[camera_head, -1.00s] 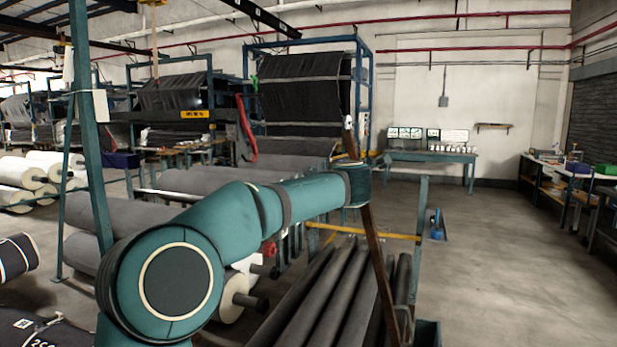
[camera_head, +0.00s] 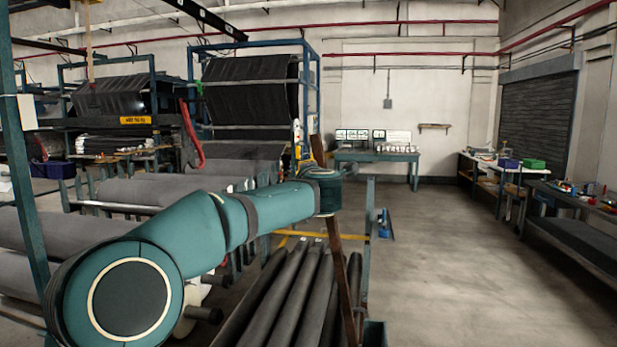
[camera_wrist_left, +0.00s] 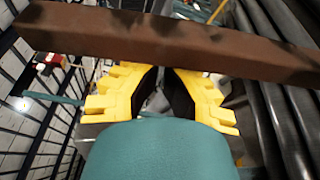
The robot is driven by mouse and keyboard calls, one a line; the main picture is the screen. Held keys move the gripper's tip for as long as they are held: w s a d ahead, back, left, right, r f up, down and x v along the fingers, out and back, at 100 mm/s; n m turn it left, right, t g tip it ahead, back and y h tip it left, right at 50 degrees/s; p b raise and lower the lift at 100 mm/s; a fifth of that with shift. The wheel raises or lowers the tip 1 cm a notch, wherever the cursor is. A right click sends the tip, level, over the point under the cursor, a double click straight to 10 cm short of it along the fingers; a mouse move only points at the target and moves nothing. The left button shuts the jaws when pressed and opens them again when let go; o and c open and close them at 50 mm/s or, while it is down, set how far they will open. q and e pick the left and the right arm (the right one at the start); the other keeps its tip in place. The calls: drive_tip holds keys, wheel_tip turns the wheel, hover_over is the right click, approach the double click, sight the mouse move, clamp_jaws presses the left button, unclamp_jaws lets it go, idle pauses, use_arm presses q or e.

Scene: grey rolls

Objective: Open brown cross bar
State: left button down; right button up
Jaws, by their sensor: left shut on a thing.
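The brown cross bar (camera_head: 341,270) is a long, thin wooden bar. In the head view it stands steeply tilted, its top leaning left, in front of the grey rolls (camera_head: 290,295). My left forearm and wrist cover part of its upper half. In the left wrist view the bar (camera_wrist_left: 160,40) runs across the top of the picture. My left gripper (camera_wrist_left: 166,80), with yellow fingers and dark pads, is shut on the bar; the exact contact is partly hidden. My right gripper is in neither view.
A yellow rail (camera_head: 300,234) and a teal post (camera_head: 369,235) stand by the rolls. Large rolls on racks (camera_head: 165,190) fill the left. A bench with screens (camera_head: 375,157) is at the back. Open floor (camera_head: 450,260) lies to the right, with benches along the right wall.

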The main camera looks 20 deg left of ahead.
use_arm(q)
drive_tip(key=s, duration=1)
drive_tip(key=w+d+f+m+g+h, duration=0.15)
drive_tip(key=f+m, duration=0.25)
drive_tip(key=f, duration=0.8)
drive_tip(key=w+d+f+m+h, duration=0.1)
drive_tip(key=w+f+m+h, duration=0.2)
drive_tip(key=f, duration=0.9)
drive_tip(key=s+d+f+m+g+h, duration=0.1)
drive_tip(key=s+f+m+g, duration=0.2)
drive_tip(key=f, duration=0.8)
drive_tip(key=s+d+f+m+g+h, duration=0.1)
drive_tip(key=s+f+m, duration=0.3)
drive_tip(key=f, duration=0.7)
drive_tip(key=s+d+f+m+g+h, duration=0.25)
drive_tip(key=s+f+m+g, duration=0.2)
drive_tip(key=s+f, duration=1.1)
drive_tip(key=s+d+f+m+g+h, duration=0.1)
drive_tip(key=s+d+f+m+g, duration=0.15)
drive_tip(key=s, duration=0.65)
drive_tip(key=s+d+f+m+g+h, duration=0.1)
drive_tip(key=s+f+g, duration=0.25)
drive_tip(key=s, duration=0.55)
drive_tip(key=w+d+r+m+t, duration=0.1)
drive_tip(key=w+d+r+t, duration=0.1)
drive_tip(key=w+r, duration=0.3)
drive_tip(key=shift+w+d+b, duration=0.3)
drive_tip(key=shift+w+b, duration=0.05)
drive_tip(key=shift+b, duration=0.05)
